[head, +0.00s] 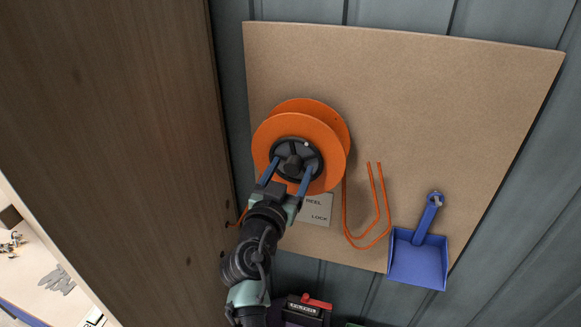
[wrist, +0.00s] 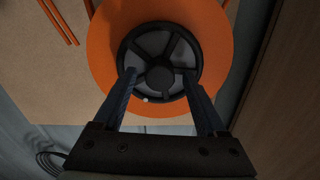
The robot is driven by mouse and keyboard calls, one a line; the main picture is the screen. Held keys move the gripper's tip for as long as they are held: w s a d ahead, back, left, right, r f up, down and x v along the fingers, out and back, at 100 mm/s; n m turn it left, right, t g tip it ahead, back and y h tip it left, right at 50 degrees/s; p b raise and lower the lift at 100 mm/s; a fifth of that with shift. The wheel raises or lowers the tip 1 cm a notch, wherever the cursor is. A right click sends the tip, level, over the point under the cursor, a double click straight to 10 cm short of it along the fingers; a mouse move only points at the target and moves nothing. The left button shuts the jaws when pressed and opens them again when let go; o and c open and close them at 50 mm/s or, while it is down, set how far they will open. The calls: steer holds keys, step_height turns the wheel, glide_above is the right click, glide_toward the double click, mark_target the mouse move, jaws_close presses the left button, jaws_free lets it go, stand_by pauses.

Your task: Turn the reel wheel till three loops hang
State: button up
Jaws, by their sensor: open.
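The orange reel (head: 318,117) is mounted on a tan board, with a black spoked wheel (head: 304,146) on its front. The wheel also shows in the wrist view (wrist: 160,32), with a small white dot near its rim. My gripper (head: 289,171) is open, its two blue fingers on either side of the wheel's lower part; I cannot tell whether they touch it. Orange cord (head: 346,207) hangs from the reel's right side, bends at the bottom and rises to two ends or strands at the right. A label plate (head: 318,214) reading REEL and LOCK is partly hidden behind my gripper.
A blue dustpan (head: 419,258) hangs at the board's lower right. The tan board (head: 430,110) is bare at upper right. A brown wooden panel (head: 110,110) stands close on the left. A dark box with a red handle (head: 316,303) is below.

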steer(key=shift+w, duration=0.1)
jaws_close()
stand_by(0.4)
